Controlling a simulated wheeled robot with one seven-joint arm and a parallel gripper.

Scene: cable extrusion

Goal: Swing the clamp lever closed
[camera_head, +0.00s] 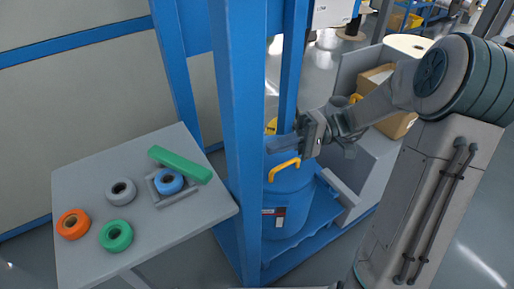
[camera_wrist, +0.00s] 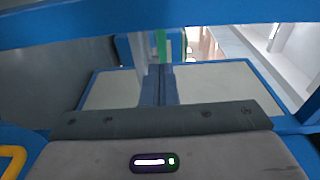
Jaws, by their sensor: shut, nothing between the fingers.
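A blue drum (camera_head: 291,205) stands behind the blue upright post. A yellow bent handle (camera_head: 284,168), which looks like the clamp lever, sticks out at its upper front. A yellow curved piece, seemingly the same handle, shows at the lower left edge of the wrist view (camera_wrist: 12,161). My gripper (camera_head: 276,145) is just above the yellow handle in the head view and appears apart from it. Its fingers are together and empty, pointing left towards the post; they also show in the wrist view (camera_wrist: 160,84). The post hides part of the drum.
A blue post (camera_head: 240,130) stands close to my gripper's tip. A cardboard box (camera_head: 398,124) sits behind my arm.

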